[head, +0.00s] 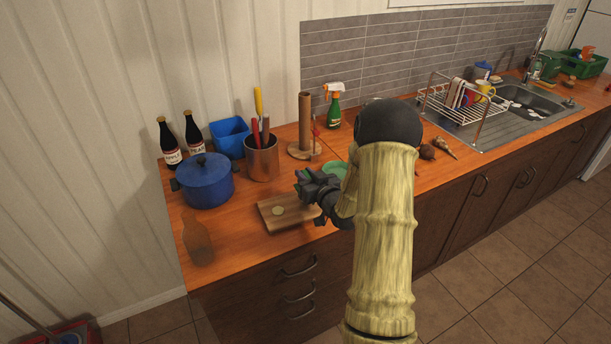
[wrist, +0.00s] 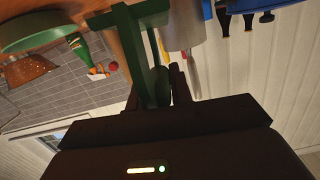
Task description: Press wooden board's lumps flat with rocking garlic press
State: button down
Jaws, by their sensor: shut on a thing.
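The wooden board (head: 268,221) lies on the counter near its front edge, with a pale round lump (head: 278,210) on it. My gripper (head: 304,184) is just above and beyond the board's right back part. In the wrist view my gripper (wrist: 172,88) is shut on a green garlic press (wrist: 152,62), a frame-like tool with a crossbar and upright arms. The press is hard to make out in the head view, and I cannot tell there whether it touches the board. The wrist view does not show the board or the lump.
A green plate (head: 334,169) lies behind my gripper. A steel utensil pot (head: 261,160), a blue pot (head: 206,184) and a paper-roll stand (head: 304,150) are behind and left. A glassy brown bottle shape (head: 197,240) is left of the board. Bare counter lies between them.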

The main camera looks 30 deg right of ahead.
jog(key=shift+w, duration=0.2)
jog(key=shift+s+d+f+b, duration=0.2)
jog(key=shift+d+f+b, duration=0.1)
jog(key=shift+b, duration=0.05)
jog(key=shift+w+a+f+b, duration=0.15)
jog(key=shift+a+f+b, duration=0.2)
jog(key=shift+a, duration=0.15)
jog(key=shift+d+f+b, duration=0.25)
jog(key=shift+f+b, duration=0.05)
jog(key=shift+f, duration=0.05)
jog(key=shift+f, duration=0.2)
jog(key=shift+f+b, duration=0.4)
jog(key=shift+b, duration=0.15)
